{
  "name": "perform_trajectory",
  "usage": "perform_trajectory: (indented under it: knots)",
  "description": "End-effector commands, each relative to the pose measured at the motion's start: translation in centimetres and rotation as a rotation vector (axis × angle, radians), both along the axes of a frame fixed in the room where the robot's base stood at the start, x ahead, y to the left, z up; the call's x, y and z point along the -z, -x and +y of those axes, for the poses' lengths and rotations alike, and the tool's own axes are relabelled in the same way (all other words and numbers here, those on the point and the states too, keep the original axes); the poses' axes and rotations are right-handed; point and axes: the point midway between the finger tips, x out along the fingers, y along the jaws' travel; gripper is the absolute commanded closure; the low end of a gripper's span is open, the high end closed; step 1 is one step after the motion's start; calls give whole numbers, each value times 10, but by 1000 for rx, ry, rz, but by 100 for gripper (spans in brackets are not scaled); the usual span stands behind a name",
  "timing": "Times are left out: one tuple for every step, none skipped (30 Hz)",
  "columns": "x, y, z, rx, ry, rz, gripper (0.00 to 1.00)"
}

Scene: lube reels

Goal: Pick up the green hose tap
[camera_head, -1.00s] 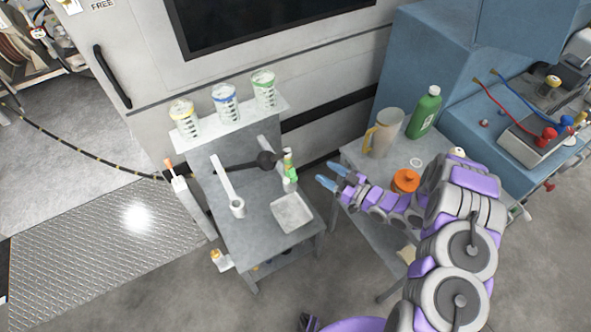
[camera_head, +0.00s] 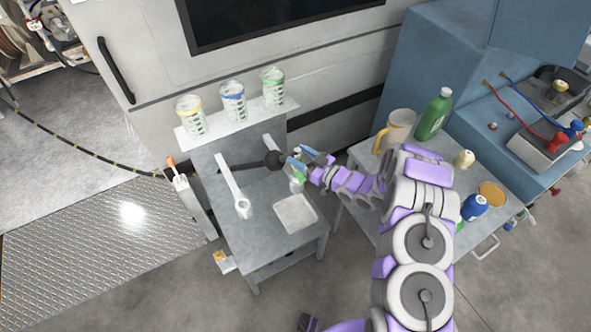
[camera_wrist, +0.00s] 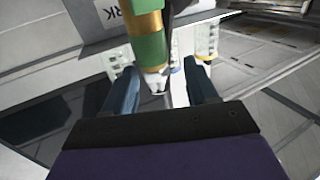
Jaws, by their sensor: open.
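The green hose tap (camera_wrist: 148,38) shows large in the wrist view, a green body with a gold band and a pale metal tip. In the head view the tap (camera_head: 298,174) is small, at the right end of the dark hose arm above the grey table, and partly covered by my gripper. My gripper (camera_head: 298,158) is open at the tap. In the wrist view my gripper's two blue-grey fingers (camera_wrist: 163,88) stand apart, with the tap's tip between and ahead of them. I cannot tell whether either finger touches it.
A shelf (camera_head: 212,128) behind holds containers with yellow, blue and green bands. The grey table (camera_head: 262,236) bears a square tray (camera_head: 312,222) and a white upright tool (camera_head: 242,208). A beige jug (camera_head: 398,124) and a green bottle (camera_head: 434,112) stand on the right table.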

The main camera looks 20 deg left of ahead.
Motion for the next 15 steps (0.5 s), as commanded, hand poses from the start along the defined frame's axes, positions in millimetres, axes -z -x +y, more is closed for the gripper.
perform_trajectory:
  knots:
    - [0, -2, 4, 0, -4, -2, 43]
    - [-1, -3, 5, 1, -6, -1, 43]
    - [-2, -4, 8, 1, -8, -1, 43]
    - [-2, -5, 10, 1, -10, -1, 43]
    - [-3, -6, 11, 1, -12, -1, 43]
    - [-4, -8, 11, 2, -15, 0, 43]
    - [-5, -8, 12, 3, -16, 0, 43]
    - [-5, -9, 12, 3, -18, 0, 43]
    - [-6, -10, 13, 4, -18, 0, 43]
    - [-6, -10, 13, 5, -18, 1, 43]
    - [-6, -10, 14, 5, -18, 1, 43]
    - [-6, -10, 16, 4, -17, 2, 43]
    - [-5, -10, 18, 4, -15, 2, 43]
    - [-4, -10, 19, 3, -13, 2, 43]
    - [-4, -10, 22, 3, -11, 2, 43]
